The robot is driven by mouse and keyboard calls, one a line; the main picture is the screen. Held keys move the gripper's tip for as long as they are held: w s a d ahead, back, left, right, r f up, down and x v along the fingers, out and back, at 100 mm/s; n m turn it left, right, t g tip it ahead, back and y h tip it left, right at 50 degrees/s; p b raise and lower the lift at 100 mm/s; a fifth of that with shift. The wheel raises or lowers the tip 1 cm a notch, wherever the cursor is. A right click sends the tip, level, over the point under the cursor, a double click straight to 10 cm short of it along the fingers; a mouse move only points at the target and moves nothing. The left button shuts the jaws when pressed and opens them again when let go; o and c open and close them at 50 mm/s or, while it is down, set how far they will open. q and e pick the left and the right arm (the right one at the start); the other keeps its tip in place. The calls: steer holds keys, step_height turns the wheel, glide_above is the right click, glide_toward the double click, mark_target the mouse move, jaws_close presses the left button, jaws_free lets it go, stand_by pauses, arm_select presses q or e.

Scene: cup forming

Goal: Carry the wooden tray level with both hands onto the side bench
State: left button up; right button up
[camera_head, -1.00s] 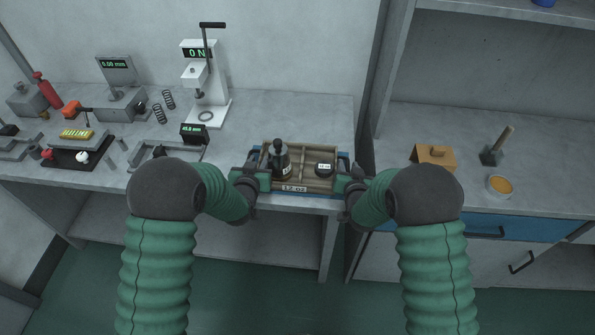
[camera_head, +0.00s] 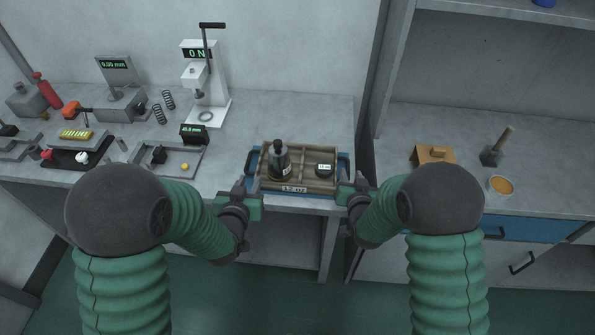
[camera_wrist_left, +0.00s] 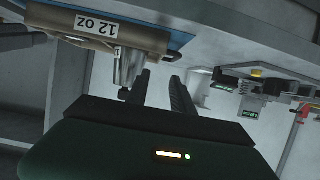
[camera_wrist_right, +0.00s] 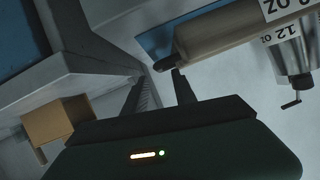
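The wooden tray (camera_head: 315,185) sits level on the grey bench near its front edge, over a blue piece (camera_head: 252,162) that shows at its sides. My left gripper (camera_head: 238,190) is open and empty, just off the tray's front left corner. My right gripper (camera_head: 354,190) is open, close by the front right corner; whether it touches is unclear.
A metal tray with a yellow piece (camera_head: 185,167) lies to the left, with a press (camera_head: 207,85) behind.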

steer(key=v, duration=0.6)
steer(key=shift+s+r, duration=0.15)
steer(key=shift+s, duration=0.1)
